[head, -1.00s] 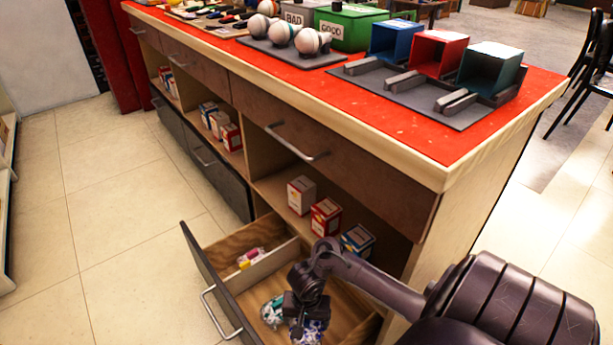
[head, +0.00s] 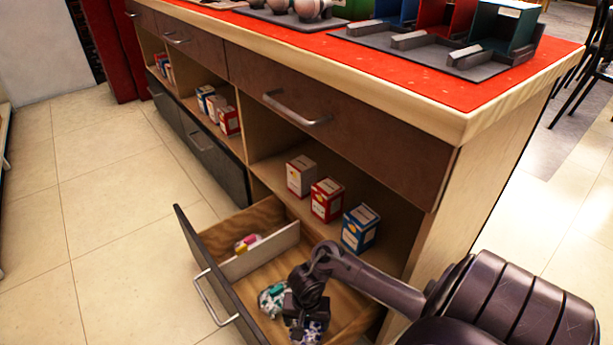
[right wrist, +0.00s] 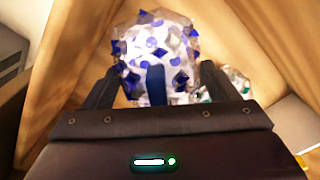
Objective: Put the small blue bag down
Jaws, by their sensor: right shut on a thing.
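The small blue bag (right wrist: 157,50), clear with blue and white pieces, is between the fingers of my right gripper (right wrist: 155,85) in the right wrist view. In the head view the bag (head: 312,331) shows partly beneath my right gripper (head: 306,318), inside the open lower drawer (head: 350,305). I cannot tell whether the bag touches the drawer floor. A bag with green and white pieces (head: 272,298) lies in the drawer just left of the gripper; it also shows in the right wrist view (right wrist: 235,85). My left gripper is not in view.
A divider (head: 262,252) splits the drawer; pink and yellow items (head: 246,243) lie beyond it. Boxes (head: 327,199) stand on the shelf above, near my right arm. The drawer front (head: 220,285) has a metal handle. Open tiled floor lies to the left.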

